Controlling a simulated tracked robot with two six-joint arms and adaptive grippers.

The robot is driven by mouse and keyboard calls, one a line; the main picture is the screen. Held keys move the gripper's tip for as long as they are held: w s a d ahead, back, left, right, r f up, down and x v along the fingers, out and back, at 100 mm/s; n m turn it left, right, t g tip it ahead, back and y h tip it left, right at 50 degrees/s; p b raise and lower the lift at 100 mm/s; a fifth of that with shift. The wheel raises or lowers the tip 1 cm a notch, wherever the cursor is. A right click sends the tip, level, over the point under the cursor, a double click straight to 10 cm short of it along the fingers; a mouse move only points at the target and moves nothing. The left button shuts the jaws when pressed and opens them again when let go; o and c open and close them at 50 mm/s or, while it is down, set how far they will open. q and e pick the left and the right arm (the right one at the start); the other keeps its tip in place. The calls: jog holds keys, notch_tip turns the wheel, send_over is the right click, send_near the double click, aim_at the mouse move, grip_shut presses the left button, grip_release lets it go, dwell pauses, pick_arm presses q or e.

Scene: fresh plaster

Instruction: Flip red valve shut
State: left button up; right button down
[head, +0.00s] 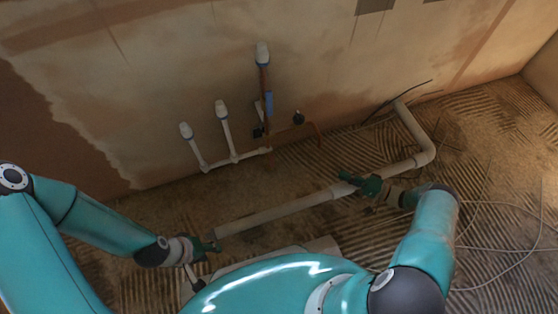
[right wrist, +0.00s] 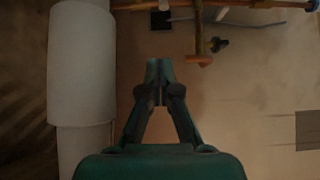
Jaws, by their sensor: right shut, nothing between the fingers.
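No clearly red valve handle can be made out. In the head view, a copper-coloured pipe with a blue sleeve (head: 268,103) stands against the wall, with a dark round fitting (head: 298,118) to its right. In the right wrist view, an orange-brown pipe (right wrist: 200,30) ends in a short crosspiece (right wrist: 198,60), beyond my fingertips and to their right; I cannot tell whether it is the valve. My right gripper (head: 350,182) is shut and empty, above the thick pale pipe; it also shows in the right wrist view (right wrist: 160,70). My left gripper (head: 208,250) is low at left, its opening unclear.
A thick pale pipe (head: 280,211) runs along the floor and bends toward the wall; a pale pipe (right wrist: 82,65) fills the left of the right wrist view. White-capped thin pipes (head: 225,130) stand at the wall. A thin cable (head: 510,268) lies on the ridged floor at right.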

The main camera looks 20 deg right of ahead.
jog(key=s+a+b+x, duration=0.2)
jog(key=b+x, duration=0.1)
jog(key=x, duration=2)
jog(key=shift+d, duration=0.15)
